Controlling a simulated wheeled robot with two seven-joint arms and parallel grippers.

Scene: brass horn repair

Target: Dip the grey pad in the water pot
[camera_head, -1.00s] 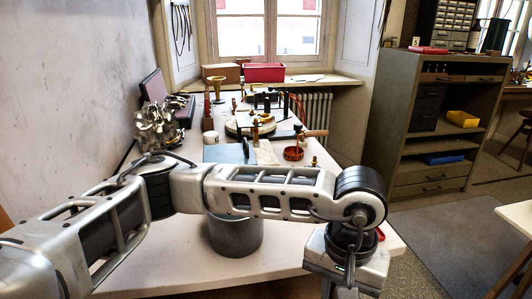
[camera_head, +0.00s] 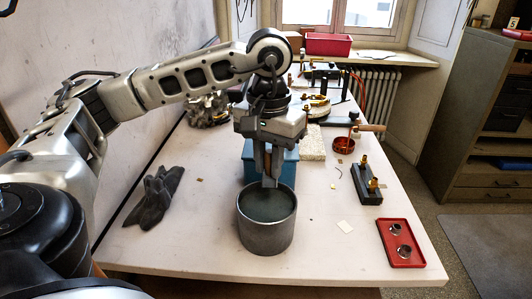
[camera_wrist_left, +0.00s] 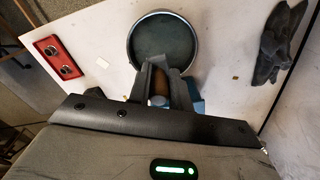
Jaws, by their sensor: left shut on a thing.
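The water pot (camera_head: 266,240) is a round grey metal vessel near the front of the white table, filled with dark greenish water. It also shows in the wrist view (camera_wrist_left: 132,42). My left gripper (camera_head: 270,182) points down at the pot's back rim, its fingertips at or just above the opening. It also shows in the wrist view (camera_wrist_left: 160,78), its tips overlapping the near side of the pot. The fingers are closed around a small piece, of which a brownish part shows between them. The grey pad is mostly hidden by the fingers; I cannot tell whether it touches the water.
A blue box (camera_head: 287,170) stands just behind the pot. Dark grey gloves (camera_head: 155,200) lie to the left. A red tray (camera_head: 401,243) with two metal rings lies at the right, and a dark block with brass parts (camera_head: 367,187) behind it. The table between pot and gloves is clear.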

